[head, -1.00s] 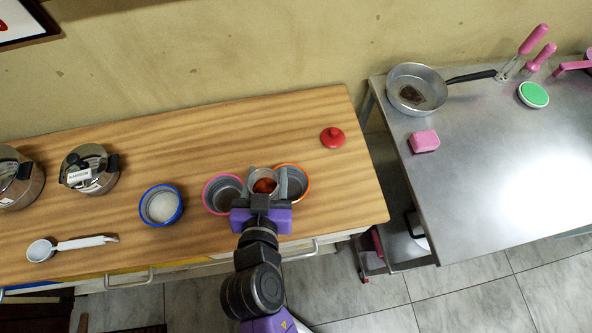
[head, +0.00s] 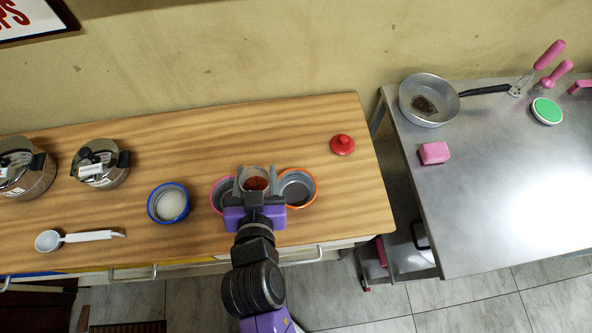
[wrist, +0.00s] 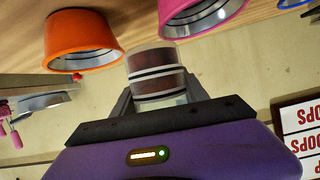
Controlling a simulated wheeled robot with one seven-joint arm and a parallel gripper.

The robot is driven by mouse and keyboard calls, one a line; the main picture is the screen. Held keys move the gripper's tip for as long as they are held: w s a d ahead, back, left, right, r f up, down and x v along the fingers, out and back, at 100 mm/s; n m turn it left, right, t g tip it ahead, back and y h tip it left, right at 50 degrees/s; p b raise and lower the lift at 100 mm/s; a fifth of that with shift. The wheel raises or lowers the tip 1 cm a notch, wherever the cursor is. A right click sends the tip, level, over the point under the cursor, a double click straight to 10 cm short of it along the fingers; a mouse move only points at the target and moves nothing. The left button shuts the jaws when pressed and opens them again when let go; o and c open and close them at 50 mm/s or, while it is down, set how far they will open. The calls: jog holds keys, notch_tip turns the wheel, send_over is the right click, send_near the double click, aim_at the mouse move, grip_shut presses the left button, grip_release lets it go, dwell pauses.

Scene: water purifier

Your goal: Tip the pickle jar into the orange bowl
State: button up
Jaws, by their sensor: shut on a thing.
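My gripper (head: 257,178) is shut on the pickle jar (head: 256,184), a clear jar with reddish contents. In the head view its round top faces up and it looks roughly upright. In the wrist view the jar (wrist: 157,75) shows black bands and sits between the fingers. The orange bowl (head: 312,197), orange-rimmed with a grey inside, stands on the wooden counter just right of my gripper. It also shows in the wrist view (wrist: 82,36), apart from the jar. Its inside looks empty from above.
A pink bowl (head: 214,205) stands just left of the jar, partly hidden by my gripper. A red lid (head: 342,144) lies behind the orange bowl. The back of the wooden counter (head: 220,135) is clear.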

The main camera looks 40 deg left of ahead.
jog(key=shift+w+d+f+m+g, duration=0.15)
jog(key=shift+w+f+m+g, duration=0.1)
jog(key=shift+m+g, duration=0.05)
jog(key=shift+w+d+m+g+y, duration=0.3)
jog(key=shift+w+m+g, duration=0.2)
jog(key=shift+m, duration=0.1)
jog(key=shift+w+d+r+m+g+y+b, duration=0.25)
jog(key=shift+w+r+m+g, duration=0.2)
jog(key=shift+m, duration=0.1)
jog(key=shift+w+d+r+m+g+y+b, duration=0.2)
jog(key=shift+w+d+r+m+g+y, duration=0.1)
jog(key=shift+w+m+g, duration=0.2)
jog(key=shift+m+g+y+b, duration=0.25)
jog(key=shift+m+b, duration=0.3)
jog(key=shift+b, duration=0.1)
dwell(1.1)
jog(key=shift+f+m+g+y+b, duration=0.35)
jog(key=shift+m+b, duration=0.25)
jog(key=shift+b, duration=0.4)
dwell(1.5)
jog(key=shift+s+r+m+g+y+b, duration=0.1)
jog(key=shift+r+m+g+y+b, duration=0.15)
jog(key=shift+r+m+g+b, duration=0.1)
dwell(1.5)
